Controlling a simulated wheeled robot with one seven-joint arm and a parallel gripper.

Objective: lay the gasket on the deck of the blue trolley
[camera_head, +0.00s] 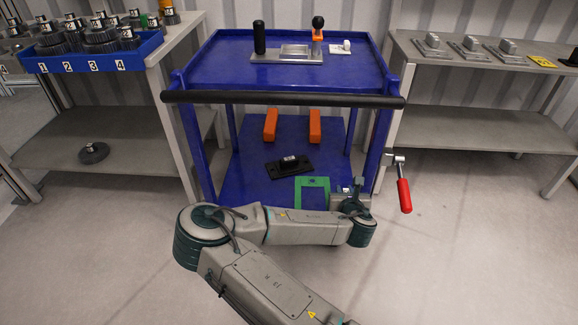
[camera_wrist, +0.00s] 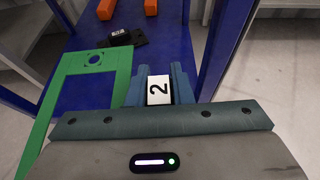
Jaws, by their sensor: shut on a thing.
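The gasket is a flat green frame (camera_head: 322,182) with a wide end that has a round hole. It also shows in the wrist view (camera_wrist: 75,66), left of the jaws. My gripper (camera_head: 355,190) is over the front right of the lower deck (camera_head: 252,150) of the blue trolley. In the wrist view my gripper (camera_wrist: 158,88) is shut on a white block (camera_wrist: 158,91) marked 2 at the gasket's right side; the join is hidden. The gasket looks roughly flat over the lower deck. I cannot tell whether it touches.
On the lower deck lie a black plate part (camera_head: 288,166) and two orange blocks (camera_head: 270,125). The black handle bar (camera_head: 285,99) crosses above. A red-handled clamp (camera_head: 404,195) is at the right post. Tables stand both sides.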

